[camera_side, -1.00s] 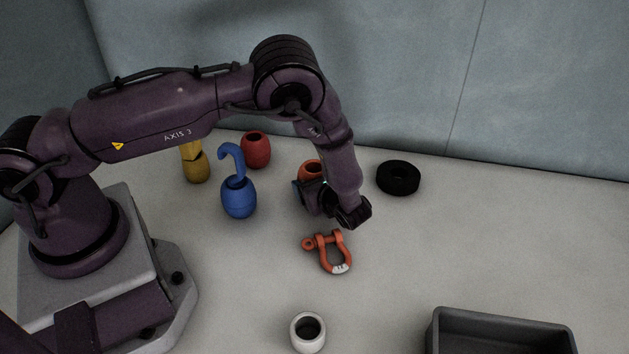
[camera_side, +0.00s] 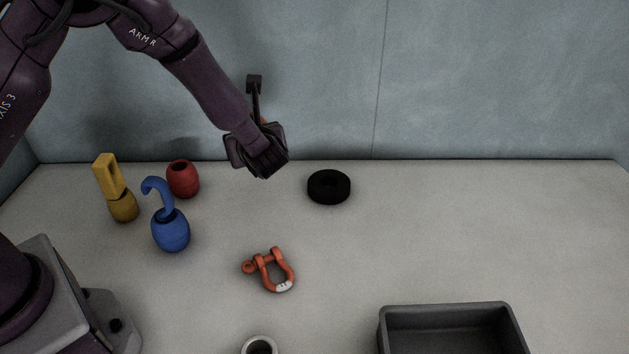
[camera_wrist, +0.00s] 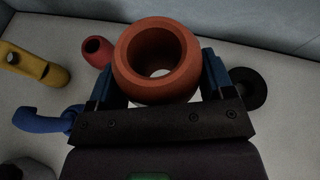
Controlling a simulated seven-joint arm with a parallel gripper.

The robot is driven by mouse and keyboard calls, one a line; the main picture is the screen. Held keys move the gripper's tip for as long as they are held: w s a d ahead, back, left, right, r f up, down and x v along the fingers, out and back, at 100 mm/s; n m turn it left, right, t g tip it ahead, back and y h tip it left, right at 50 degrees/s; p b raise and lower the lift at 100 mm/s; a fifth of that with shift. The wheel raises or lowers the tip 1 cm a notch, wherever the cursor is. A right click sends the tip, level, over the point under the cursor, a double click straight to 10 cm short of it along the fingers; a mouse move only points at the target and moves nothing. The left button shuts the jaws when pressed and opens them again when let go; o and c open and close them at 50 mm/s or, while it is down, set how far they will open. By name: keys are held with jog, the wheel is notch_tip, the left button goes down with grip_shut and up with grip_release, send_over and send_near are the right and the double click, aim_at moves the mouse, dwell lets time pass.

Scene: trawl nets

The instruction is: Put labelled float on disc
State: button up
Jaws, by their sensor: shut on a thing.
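My gripper (camera_side: 257,145) is raised above the back of the table, left of the black disc. In the wrist view its blue fingers (camera_wrist: 158,80) are shut on an orange, barrel-shaped float (camera_wrist: 128,75) with a round opening. In the side view the gripper hides all but a sliver of this float (camera_side: 263,121). No label shows on its visible surface. The black disc (camera_side: 329,188) lies flat near the back wall with nothing on it. It also shows in the wrist view (camera_wrist: 249,90), right of the gripper and partly hidden by it.
At left stand a red float (camera_side: 183,181), a blue float with a hook (camera_side: 171,233) and a yellow float with a slotted piece (camera_side: 122,207). An orange shackle (camera_side: 276,270) lies mid-table. A white float (camera_side: 248,347) and grey bin (camera_side: 445,306) are in front. The right side is clear.

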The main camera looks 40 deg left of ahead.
jog(key=w+d+r+m+t+h, duration=0.1)
jog(key=d+r+m+t+h, duration=0.1)
jog(key=d+m+t+h, duration=0.3)
jog(key=m, duration=0.2)
send_over(328, 183)
jog(key=shift+t+h, duration=0.4)
jog(key=f, duration=1)
jog(key=shift+s+d+f, duration=0.1)
jog(key=shift+s+f, duration=0.15)
jog(key=shift+f, duration=0.05)
jog(key=shift+w+f, duration=0.2)
jog(key=shift+f, duration=1.55)
jog(key=shift+f, duration=0.15)
